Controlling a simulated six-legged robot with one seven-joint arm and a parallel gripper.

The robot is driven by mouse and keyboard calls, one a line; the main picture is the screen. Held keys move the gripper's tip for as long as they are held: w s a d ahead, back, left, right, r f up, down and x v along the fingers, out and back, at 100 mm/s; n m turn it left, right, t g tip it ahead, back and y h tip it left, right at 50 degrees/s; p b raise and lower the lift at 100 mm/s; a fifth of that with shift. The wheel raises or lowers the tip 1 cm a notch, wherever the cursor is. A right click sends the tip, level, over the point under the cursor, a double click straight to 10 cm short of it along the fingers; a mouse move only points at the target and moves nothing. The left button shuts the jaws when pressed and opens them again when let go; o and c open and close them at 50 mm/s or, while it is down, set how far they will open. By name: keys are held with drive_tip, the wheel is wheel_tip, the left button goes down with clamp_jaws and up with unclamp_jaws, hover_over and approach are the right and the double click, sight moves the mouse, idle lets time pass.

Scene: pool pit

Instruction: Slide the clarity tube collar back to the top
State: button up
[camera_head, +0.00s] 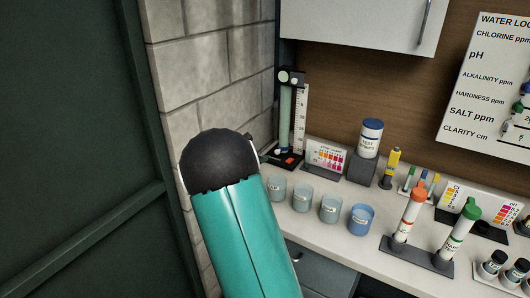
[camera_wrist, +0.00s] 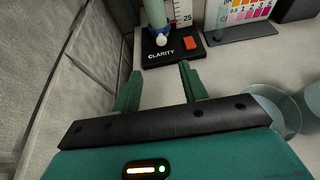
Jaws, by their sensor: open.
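The clarity tube (camera_head: 285,110) is a pale green upright tube beside a white ruled scale (camera_head: 300,115), in the back left corner of the counter. A black piece with round ends (camera_head: 290,77) sits at its top; I cannot tell whether this is the collar. My arm hides the gripper in the head view.
A colour chart (camera_head: 326,157) stands right of the tube. Several cups (camera_head: 303,197) line the counter in front. A block wall (camera_head: 210,60) is close on the left. Tubes in a stand (camera_head: 412,250) are at right, and a wall cabinet (camera_head: 370,20) hangs above.

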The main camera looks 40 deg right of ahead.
sight(276, 152)
drive_tip(key=x, duration=1.4)
drive_tip(key=shift+s+d, duration=0.1)
drive_tip(key=shift+s, duration=0.05)
clamp_jaws()
